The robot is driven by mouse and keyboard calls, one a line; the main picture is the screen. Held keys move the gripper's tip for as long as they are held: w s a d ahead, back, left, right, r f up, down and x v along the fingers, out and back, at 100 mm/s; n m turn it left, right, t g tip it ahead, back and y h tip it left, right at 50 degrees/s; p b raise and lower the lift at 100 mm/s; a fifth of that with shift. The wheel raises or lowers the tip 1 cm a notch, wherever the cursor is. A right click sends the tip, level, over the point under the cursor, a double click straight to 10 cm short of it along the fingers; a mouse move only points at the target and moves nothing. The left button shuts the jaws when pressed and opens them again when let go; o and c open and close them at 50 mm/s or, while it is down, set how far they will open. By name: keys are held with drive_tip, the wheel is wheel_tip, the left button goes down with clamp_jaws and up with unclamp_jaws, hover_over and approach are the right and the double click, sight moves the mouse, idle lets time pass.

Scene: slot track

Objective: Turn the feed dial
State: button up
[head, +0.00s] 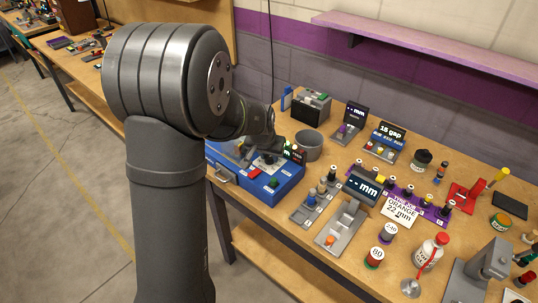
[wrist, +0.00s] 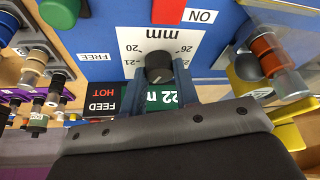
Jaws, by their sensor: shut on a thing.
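The feed dial (wrist: 158,66) is a dark round knob on a white scale plate (wrist: 190,42) marked in mm, seen upside down in the wrist view. The numbers 20, 21 and 26 show on the plate. My gripper (wrist: 160,73) is shut on the dial, one finger on each side of it. The dial's pointer is too dark to read. In the head view the dial is on top of the blue machine (head: 289,190), and my wrist hides much of that area.
A sign (wrist: 103,101) reads FEED HOT beside a green "22 m" sign (wrist: 163,98). A grey cup (head: 309,146) stands behind the machine. Gauges and fixtures crowd the bench to the right.

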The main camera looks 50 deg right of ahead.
drive_tip(key=o, duration=1)
drive_tip(key=v, duration=1.7)
drive_tip(key=shift+r, duration=0.2)
